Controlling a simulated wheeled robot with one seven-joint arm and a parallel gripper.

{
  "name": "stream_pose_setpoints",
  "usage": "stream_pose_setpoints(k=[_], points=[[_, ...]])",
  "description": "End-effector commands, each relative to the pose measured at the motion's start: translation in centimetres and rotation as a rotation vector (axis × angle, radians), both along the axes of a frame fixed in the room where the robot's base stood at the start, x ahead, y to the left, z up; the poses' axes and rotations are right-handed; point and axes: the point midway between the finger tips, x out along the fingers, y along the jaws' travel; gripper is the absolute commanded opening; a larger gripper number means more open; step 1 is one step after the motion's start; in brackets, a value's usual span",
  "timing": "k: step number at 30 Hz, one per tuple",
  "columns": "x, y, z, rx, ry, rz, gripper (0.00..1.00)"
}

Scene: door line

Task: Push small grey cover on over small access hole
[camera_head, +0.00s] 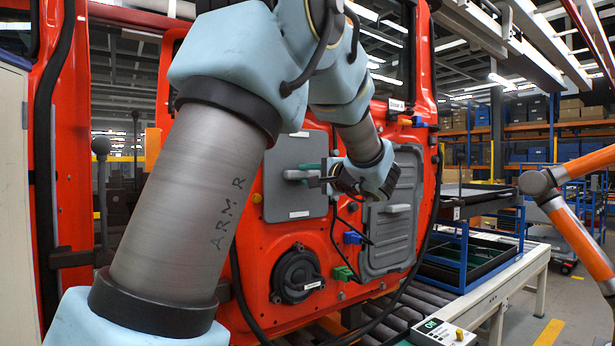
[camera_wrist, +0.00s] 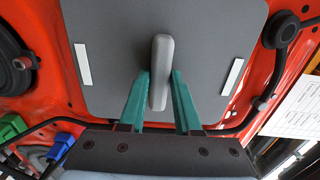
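The small grey cover (camera_head: 289,199) is a flat plate with rounded corners and a bar handle, in front of the red door's inner side, left of my wrist. It also fills the upper middle of the wrist view (camera_wrist: 112,77). My gripper (camera_head: 304,174) reaches it from the right. The small access hole is not visible, with the cover over that area.
A larger ribbed grey cover (camera_head: 390,232) is on the door to the right. A round black speaker (camera_head: 297,274), cables, and blue (camera_head: 352,238) and green (camera_head: 342,273) connectors lie below. An orange arm (camera_head: 577,235) stands at the far right, beside a blue rack (camera_head: 463,272).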

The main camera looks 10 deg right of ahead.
Motion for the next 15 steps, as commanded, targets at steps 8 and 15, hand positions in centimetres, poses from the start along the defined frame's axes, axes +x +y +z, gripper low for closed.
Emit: stream_pose_setpoints(k=[8,15], points=[[0.00,-0.01,0.00,0.000,0.000,0.000,0.64],[-0.07,-0.07,-0.04,0.000,0.000,-0.001,0.64]])
